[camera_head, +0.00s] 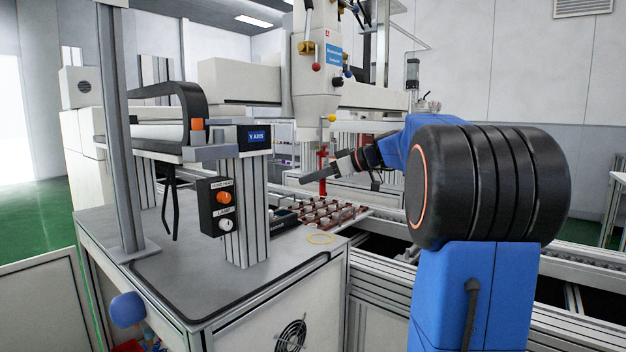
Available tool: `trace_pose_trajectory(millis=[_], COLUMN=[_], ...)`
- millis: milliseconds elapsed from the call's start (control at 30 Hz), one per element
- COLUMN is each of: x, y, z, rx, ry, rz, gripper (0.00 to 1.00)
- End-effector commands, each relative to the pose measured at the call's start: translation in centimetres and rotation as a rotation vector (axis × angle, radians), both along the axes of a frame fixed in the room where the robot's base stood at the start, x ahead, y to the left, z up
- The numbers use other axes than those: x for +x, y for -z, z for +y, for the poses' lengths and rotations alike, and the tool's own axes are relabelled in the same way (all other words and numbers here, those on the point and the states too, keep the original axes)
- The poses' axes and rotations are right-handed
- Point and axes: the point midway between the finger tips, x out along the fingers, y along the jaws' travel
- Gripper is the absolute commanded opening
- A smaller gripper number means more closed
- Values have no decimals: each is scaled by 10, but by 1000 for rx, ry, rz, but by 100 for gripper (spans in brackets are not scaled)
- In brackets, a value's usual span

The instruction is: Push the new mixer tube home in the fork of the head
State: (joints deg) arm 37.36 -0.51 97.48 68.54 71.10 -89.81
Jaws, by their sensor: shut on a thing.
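The dispensing head (315,85) is a white housing with a blue label and coloured knobs, hanging in the upper middle. A slim upright red piece, which looks like the mixer tube (322,160), is below it. My gripper (316,175) reaches in from the right on my blue and black arm. Its dark fingers are shut on the red tube, which stands about upright. A yellow knob (329,118) sits just above the tube. The fork is too small to make out, and I cannot tell whether the tube touches it.
A tray with several red-brown parts (320,213) lies below my gripper on the conveyor. A grey post with a black control box (221,207) stands to the left. The table's front left is clear.

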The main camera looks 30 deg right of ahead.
Motion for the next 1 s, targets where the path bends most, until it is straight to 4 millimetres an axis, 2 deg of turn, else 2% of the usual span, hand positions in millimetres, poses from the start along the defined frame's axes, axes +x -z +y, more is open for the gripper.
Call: trace_pose_trajectory(millis=[267,300,400,767,1000], x=[5,6,5,3,-21], y=[0,0,0,-1,-14], z=[2,2,2,0,-18], rx=[0,0,0,0,-2], ry=[0,0,0,1,5], rz=[0,0,0,0,-1], gripper=[0,18,37,37,37])
